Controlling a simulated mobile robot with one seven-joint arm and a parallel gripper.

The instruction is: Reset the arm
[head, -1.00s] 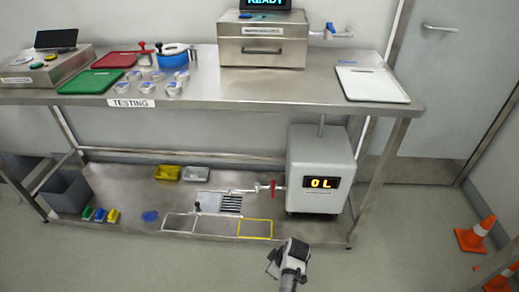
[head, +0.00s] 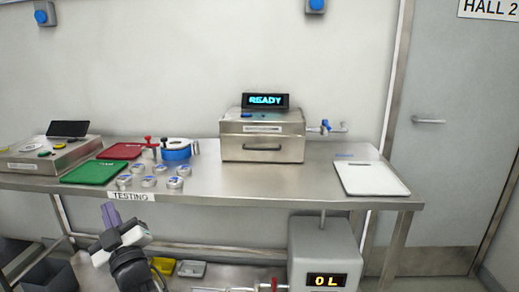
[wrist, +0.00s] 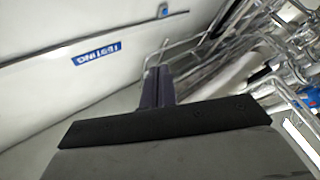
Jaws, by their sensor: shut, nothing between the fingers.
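My gripper (head: 110,212) is in front of the steel table's front edge in the head view, left of centre. Its fingers point upward, just below the TESTING label (head: 131,197). They are shut and hold nothing. My arm hides part of the lower shelf.
On the steel table (head: 240,183) are a green tray (head: 93,172), a red tray (head: 120,151), several small dishes, a blue-banded pot (head: 176,150), a steel box (head: 262,137) reading READY, and a white tray (head: 371,178). A grey unit (head: 322,250) reading 0 L stands below.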

